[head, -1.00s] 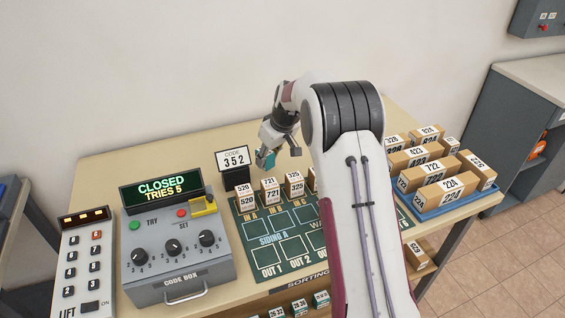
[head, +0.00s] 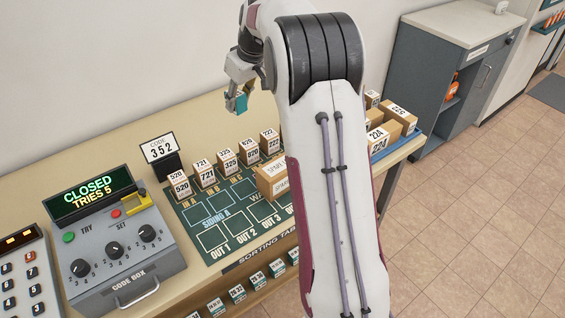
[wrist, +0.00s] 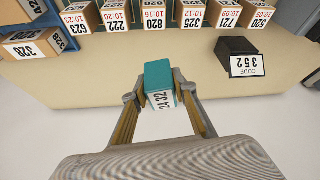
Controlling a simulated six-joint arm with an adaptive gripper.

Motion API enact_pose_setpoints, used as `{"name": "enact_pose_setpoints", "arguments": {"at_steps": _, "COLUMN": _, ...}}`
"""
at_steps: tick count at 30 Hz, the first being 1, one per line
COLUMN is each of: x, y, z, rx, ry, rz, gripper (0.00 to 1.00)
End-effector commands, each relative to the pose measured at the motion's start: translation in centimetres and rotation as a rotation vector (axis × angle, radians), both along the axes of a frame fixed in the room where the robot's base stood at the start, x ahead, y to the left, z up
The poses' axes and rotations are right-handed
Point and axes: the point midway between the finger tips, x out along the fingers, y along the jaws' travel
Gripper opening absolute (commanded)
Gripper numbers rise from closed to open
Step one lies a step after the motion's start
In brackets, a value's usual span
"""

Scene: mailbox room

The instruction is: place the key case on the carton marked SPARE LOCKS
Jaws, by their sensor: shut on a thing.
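My gripper (head: 232,92) is shut on a small teal key case (head: 240,103) and holds it up in the air, behind the row of small boxes. In the wrist view the key case (wrist: 158,75) sits between the two fingers, with a white number label facing the camera. The carton with a label beginning SPARE (head: 266,180) stands on the right part of the green mat; my arm hides its right side. The gripper is behind and left of this carton, apart from it.
Several numbered boxes (head: 205,175) stand along the mat's (head: 215,237) back edge. A code stand (head: 159,150) and the code box (head: 120,255) are to the left. More cartons (head: 398,113) stand at the right end. Bare table lies behind the boxes.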

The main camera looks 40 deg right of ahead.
Motion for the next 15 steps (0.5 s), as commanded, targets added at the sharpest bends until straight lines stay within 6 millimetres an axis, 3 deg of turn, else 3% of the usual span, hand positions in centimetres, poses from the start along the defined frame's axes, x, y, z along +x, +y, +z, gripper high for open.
{"name": "enact_pose_setpoints", "arguments": {"at_steps": 7, "x": -4.5, "y": -2.5, "z": 2.9, "rx": -0.001, "ry": -0.001, "rz": -0.064, "gripper": 0.00}}
{"name": "enact_pose_setpoints", "arguments": {"at_steps": 15, "x": -9.4, "y": -4.0, "z": 4.8, "rx": 0.000, "ry": -0.001, "rz": -0.124, "gripper": 0.00}}
